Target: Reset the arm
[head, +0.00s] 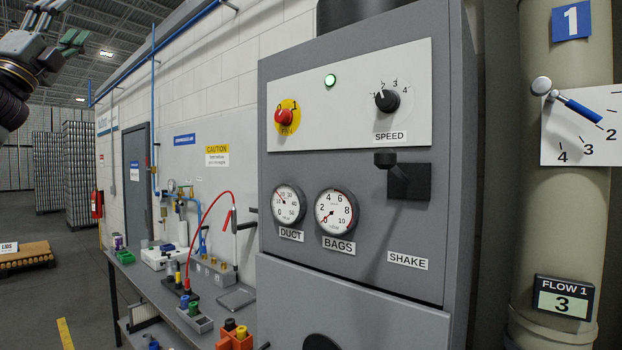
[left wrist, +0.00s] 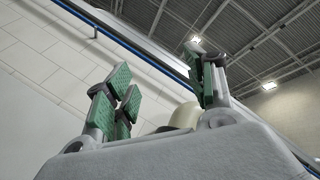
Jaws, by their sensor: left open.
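My left gripper (head: 58,42) is raised at the top left corner of the head view, partly cut off by the frame edge. In the left wrist view its green-padded fingers (left wrist: 165,88) stand apart, open and with nothing between them. They point up toward the ceiling and the white block wall. The gripper is well to the left of the grey control cabinet (head: 360,270) and touches nothing that I can see. My right gripper is in neither view.
The cabinet carries a red knob (head: 284,116), a speed dial (head: 387,100), two gauges and a black shake handle (head: 385,160). A pipe (head: 560,225) with a blue-handled lever (head: 580,108) stands at right. A cluttered workbench (head: 160,290) runs along the wall. The floor at left is mostly clear.

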